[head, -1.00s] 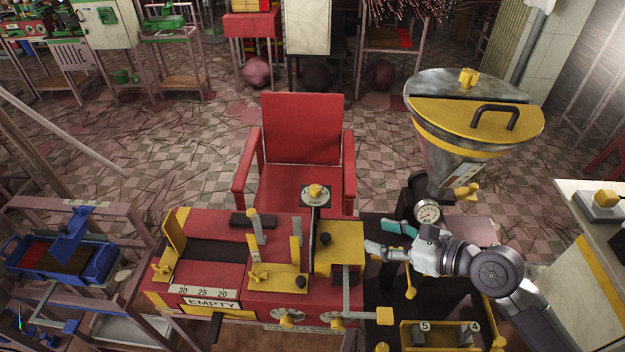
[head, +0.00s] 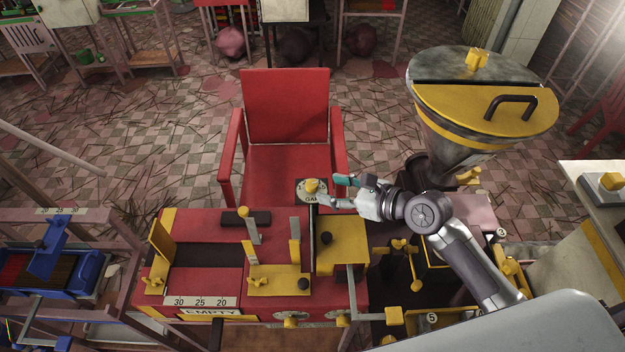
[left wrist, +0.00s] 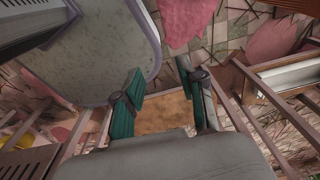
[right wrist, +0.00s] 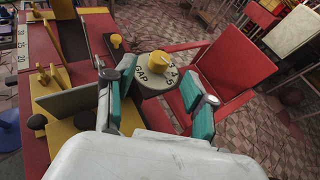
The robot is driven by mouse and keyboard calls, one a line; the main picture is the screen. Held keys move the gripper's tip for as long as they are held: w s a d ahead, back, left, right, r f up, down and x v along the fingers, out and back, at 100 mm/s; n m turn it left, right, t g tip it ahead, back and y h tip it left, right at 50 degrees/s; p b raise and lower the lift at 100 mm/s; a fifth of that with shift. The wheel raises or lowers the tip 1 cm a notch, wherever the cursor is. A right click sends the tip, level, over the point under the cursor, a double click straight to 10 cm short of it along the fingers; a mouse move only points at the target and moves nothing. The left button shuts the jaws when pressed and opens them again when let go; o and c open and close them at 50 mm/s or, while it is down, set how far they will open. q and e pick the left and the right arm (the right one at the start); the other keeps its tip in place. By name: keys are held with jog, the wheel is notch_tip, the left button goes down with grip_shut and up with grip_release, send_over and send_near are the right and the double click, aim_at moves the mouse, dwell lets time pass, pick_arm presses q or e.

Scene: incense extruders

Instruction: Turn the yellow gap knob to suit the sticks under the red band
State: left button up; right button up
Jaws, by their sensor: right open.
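The yellow gap knob (head: 312,186) sits on a pale round dial (head: 301,192) at the back edge of the red machine. In the right wrist view the knob (right wrist: 158,61) stands on the dial (right wrist: 153,80), which is marked GAP with numbers around its rim. My right gripper (head: 334,192) is open and empty just right of the knob; in the right wrist view its teal fingers (right wrist: 160,78) are spread, with the knob ahead between their tips. My left gripper (left wrist: 163,98) is open and empty, seen only in its own wrist view. No red-banded sticks can be made out clearly.
A red chair (head: 285,110) stands behind the dial. A hopper with a yellow lid (head: 480,110) rises at right. Levers and a yellow block (head: 342,245) stand on the machine. A blue tray (head: 85,272) with red and brown contents is at left.

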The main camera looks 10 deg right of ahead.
aim_at(315, 185)
jog(key=x, duration=0.5)
jog(key=shift+w+a+f, duration=0.1)
jog(key=shift+w+a, duration=0.15)
jog(key=shift+w+a+f, duration=0.2)
jog(key=shift+c, duration=0.2)
pick_arm(q)
jog(key=shift+w+d+r, duration=0.1)
jog(key=shift+w+r, duration=0.1)
jog(key=shift+w, duration=0.25)
jog(key=shift+w+d+r, duration=0.1)
jog(key=shift+w+r, duration=0.1)
jog(key=shift+w, duration=0.2)
pick_arm(e)
grip_shut()
